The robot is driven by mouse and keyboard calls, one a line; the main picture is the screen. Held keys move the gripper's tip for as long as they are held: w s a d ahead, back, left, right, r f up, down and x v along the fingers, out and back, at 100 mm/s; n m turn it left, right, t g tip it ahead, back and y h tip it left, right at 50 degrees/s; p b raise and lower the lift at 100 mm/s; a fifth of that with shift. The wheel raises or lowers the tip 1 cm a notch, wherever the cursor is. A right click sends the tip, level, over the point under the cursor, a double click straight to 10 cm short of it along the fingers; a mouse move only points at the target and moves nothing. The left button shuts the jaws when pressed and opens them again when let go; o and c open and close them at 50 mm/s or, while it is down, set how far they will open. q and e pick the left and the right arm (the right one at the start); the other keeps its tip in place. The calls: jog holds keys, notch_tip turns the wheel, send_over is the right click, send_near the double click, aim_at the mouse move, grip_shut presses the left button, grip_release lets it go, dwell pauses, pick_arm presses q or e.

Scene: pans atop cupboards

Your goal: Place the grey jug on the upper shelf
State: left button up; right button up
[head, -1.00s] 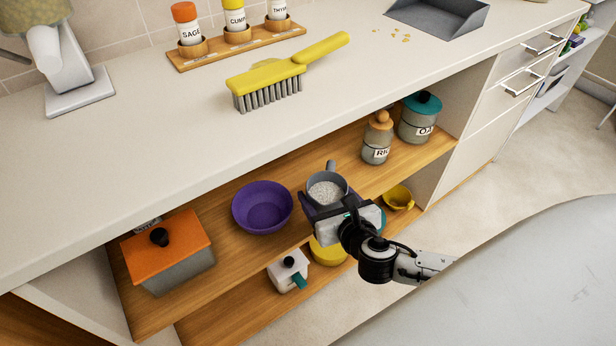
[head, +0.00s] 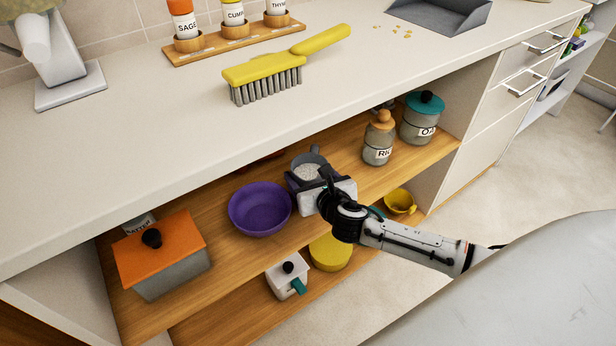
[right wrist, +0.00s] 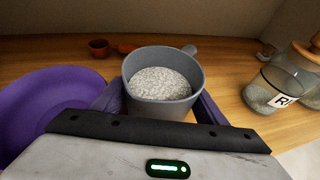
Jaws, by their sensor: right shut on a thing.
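The grey jug (head: 309,160) holds a pale speckled filling and looks upright. In the head view it is over the upper shelf (head: 338,156), between the purple bowl and the jar marked RI. In the right wrist view the jug (right wrist: 164,88) sits between the two purple fingers. My right gripper (head: 305,177) is shut on the jug and reaches in from the front of the cupboard. I cannot tell whether the jug's base touches the shelf, as the gripper hides it. My left gripper is not in view.
The purple bowl (head: 260,209) stands close to the left of the jug. The RI jar (head: 379,140) and a teal-lidded jar (head: 422,118) stand to the right. An orange-lidded pot (head: 163,255) is at the shelf's left. The counter (head: 190,130) overhangs the shelf.

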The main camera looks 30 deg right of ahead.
jog(key=shift+w+r, duration=0.1)
jog(key=o, duration=1.3)
jog(key=shift+o, duration=0.2)
